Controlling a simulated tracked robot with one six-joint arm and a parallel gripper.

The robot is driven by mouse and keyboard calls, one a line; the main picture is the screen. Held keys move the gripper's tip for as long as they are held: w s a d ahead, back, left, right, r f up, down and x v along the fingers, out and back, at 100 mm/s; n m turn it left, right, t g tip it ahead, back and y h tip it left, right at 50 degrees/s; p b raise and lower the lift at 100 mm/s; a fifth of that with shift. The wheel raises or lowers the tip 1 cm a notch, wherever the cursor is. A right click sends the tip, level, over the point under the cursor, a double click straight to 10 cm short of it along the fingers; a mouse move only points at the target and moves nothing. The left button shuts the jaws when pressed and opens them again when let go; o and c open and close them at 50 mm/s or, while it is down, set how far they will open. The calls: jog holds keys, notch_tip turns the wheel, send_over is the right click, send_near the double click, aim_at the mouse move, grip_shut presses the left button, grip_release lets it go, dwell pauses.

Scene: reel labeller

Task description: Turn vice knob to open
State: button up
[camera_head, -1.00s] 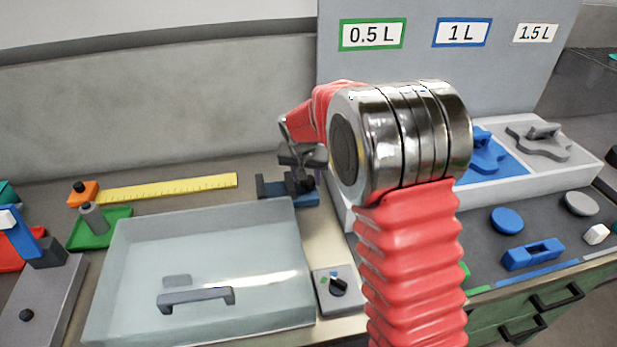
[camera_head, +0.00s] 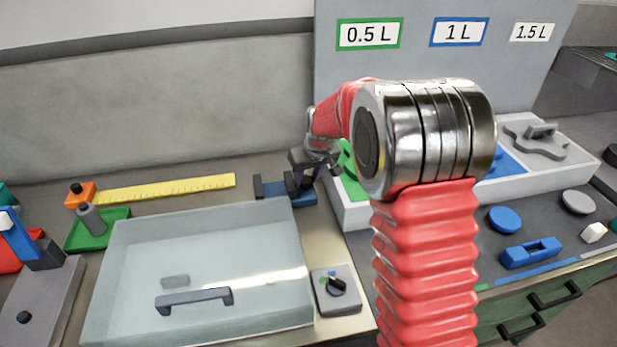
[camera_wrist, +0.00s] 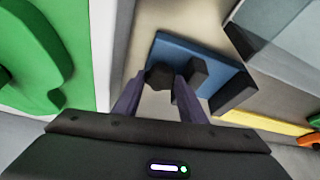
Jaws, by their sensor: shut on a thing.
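The vice has a blue base (camera_head: 278,194) with dark jaw blocks and stands behind the clear-lidded box in the head view. In the wrist view its blue base (camera_wrist: 208,58) carries two dark jaw blocks (camera_wrist: 233,93) with a gap between them. The dark vice knob (camera_wrist: 158,76) sits at the near end, between my purple fingers. My gripper (camera_head: 316,174) reaches the vice's right end. It is shut on the knob in the wrist view (camera_wrist: 158,82). In the head view the knob is hidden by my gripper.
The clear-lidded box (camera_head: 200,265) stands in front of the vice. A yellow ruler (camera_head: 165,188) lies to its left. A white tray (camera_head: 352,213) with green, blue and grey shapes is close on the right. A dial box (camera_head: 336,290) stands in front.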

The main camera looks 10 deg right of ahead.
jog(key=shift+n, duration=0.7)
jog(key=shift+s+d+f, duration=0.15)
jog(key=shift+f, duration=0.05)
dwell(0.5)
jog(key=o, duration=1.1)
jog(key=shift+c, duration=0.2)
jog(key=shift+a, duration=0.2)
